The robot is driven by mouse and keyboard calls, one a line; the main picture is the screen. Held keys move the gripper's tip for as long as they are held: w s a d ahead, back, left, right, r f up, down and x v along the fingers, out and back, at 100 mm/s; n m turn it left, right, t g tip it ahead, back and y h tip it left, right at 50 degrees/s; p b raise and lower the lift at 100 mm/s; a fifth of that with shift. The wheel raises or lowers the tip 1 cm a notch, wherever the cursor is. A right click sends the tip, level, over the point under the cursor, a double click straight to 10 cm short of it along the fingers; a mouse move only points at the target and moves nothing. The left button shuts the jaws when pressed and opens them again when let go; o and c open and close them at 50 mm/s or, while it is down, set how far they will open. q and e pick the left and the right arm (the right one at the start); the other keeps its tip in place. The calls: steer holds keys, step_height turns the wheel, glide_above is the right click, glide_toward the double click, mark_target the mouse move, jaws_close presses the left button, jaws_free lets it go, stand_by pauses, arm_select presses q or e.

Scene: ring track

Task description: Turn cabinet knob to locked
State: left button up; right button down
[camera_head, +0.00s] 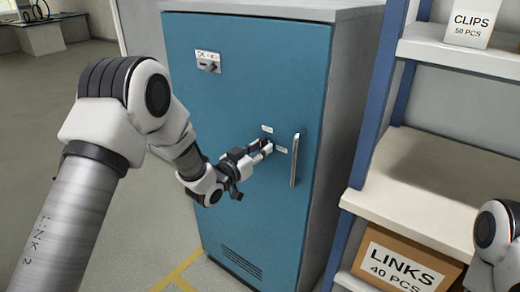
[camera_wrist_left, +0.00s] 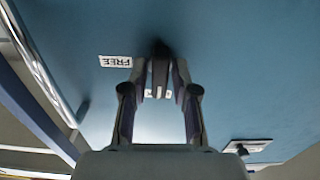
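The blue cabinet (camera_head: 245,85) stands upright with its door shut. My left gripper (camera_head: 266,147) is at the small knob on the door, left of the door handle (camera_head: 296,160). In the left wrist view the dark knob (camera_wrist_left: 160,68) sits between the two fingers of my left gripper (camera_wrist_left: 161,75), which look closed on its sides. A label reading FREE (camera_wrist_left: 115,61) lies beside the knob. A second label (camera_wrist_left: 158,94) is partly hidden between the fingers. In the head view the fingers mostly hide the knob, so its exact pointing is hard to tell. My right gripper is out of view.
A labelled plate with a small grey latch (camera_head: 208,61) is at the door's upper left. Shelves (camera_head: 430,185) to the right hold a LINKS box (camera_head: 395,262) and a CLIPS box (camera_head: 472,22). Open floor (camera_head: 150,235) lies left of the cabinet.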

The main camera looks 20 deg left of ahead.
arm_select(q)
steer(key=shift+s, duration=0.1)
steer(key=v, duration=1.1)
steer(key=shift+s, duration=0.4)
steer(key=shift+a, duration=0.15)
steer(key=s+d+f+g+y+p, duration=0.1)
steer(key=s+f+g+p, duration=0.2)
steer(key=f, duration=0.4)
steer(key=s+d+f+g+p, duration=0.1)
steer(key=s+f+g, duration=0.1)
steer(key=s+f, duration=0.45)
steer(key=s+d+f+g+y+p, duration=0.1)
steer(key=s+d+f+g, duration=0.2)
steer(key=f, duration=0.4)
steer(key=s+a+f+n+g+y, duration=0.1)
steer(key=s+f+g, duration=0.1)
steer(key=s, duration=0.5)
steer(key=s+a+f+n+g+y+p, duration=0.1)
steer(key=s+a+f+g, duration=0.1)
steer(key=s, duration=0.5)
steer(key=s+a+f+n+g+y, duration=0.2)
steer(key=s+f+g, duration=0.2)
steer(key=s, duration=0.4)
steer(key=shift+a+g, duration=0.2)
steer(key=shift+g, duration=0.3)
